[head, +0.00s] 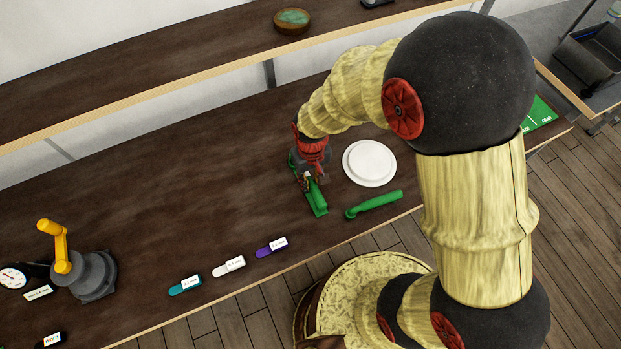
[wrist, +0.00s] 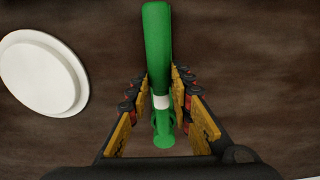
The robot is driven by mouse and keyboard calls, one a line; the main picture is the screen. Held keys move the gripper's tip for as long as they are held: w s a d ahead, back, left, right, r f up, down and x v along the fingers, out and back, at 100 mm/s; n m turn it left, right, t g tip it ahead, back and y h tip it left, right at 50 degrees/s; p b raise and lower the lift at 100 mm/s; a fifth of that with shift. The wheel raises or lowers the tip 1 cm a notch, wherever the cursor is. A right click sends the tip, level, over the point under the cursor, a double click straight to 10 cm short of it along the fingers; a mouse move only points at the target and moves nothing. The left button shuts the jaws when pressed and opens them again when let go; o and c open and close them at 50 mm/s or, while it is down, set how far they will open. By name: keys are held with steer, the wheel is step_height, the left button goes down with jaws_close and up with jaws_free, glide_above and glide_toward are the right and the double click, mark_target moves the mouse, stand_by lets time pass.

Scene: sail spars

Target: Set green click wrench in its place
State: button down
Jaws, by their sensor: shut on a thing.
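My gripper (head: 309,183) is low over the dark workbench, pointing down. In the wrist view, its jaws (wrist: 159,98) are on both sides of a green click wrench (wrist: 158,45) with a white band, and they are shut on it. The wrench shows in the head view (head: 318,203), its thick end toward the front edge and the rest partly hidden by my gripper. I cannot tell whether it touches the bench or a green rest under it. A second green wrench-like tool (head: 376,204) lies to the right, near the front edge.
A white round plate (head: 369,163) lies close right of my gripper; the wrist view shows it at left (wrist: 40,75). Purple (head: 272,247), white (head: 229,266) and teal (head: 185,285) labelled tags line the front edge. A grey device with a yellow lever (head: 92,275) stands far left. The middle-left bench is clear.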

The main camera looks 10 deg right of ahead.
mark_target(311, 182)
steer(key=shift+f+b, duration=0.5)
steer(key=shift+f, duration=0.3)
steer(key=c, duration=1.5)
jaws_free()
step_height(311, 182, up, 12)
steer(key=shift+s, duration=0.1)
